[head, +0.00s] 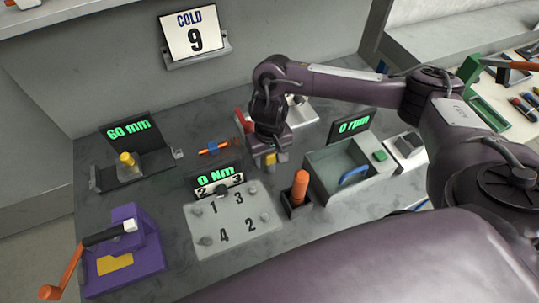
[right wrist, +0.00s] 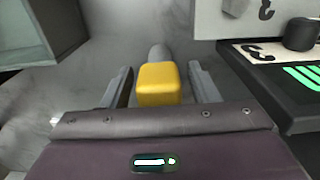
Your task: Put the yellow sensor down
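The yellow sensor (right wrist: 158,85) is a yellow block with a grey cylindrical end pointing away from the camera in the right wrist view. My right gripper (right wrist: 160,80) is around it, one finger on each side. A narrow strip of grey shows between the block and each finger, so the fingers look apart from it. In the head view my right gripper (head: 268,160) points down low over the grey table, and a bit of the sensor (head: 270,159) shows under it. Whether the sensor touches the table is hard to tell. My left gripper is not in view.
Near the right gripper are the numbered plate (head: 235,222) with its "0 Nm" display, an orange-handled tool in a black holder (head: 299,190) and a grey bin (head: 335,165). A purple crank fixture (head: 128,255) stands front left. A "COLD 9" sign (head: 194,35) hangs behind.

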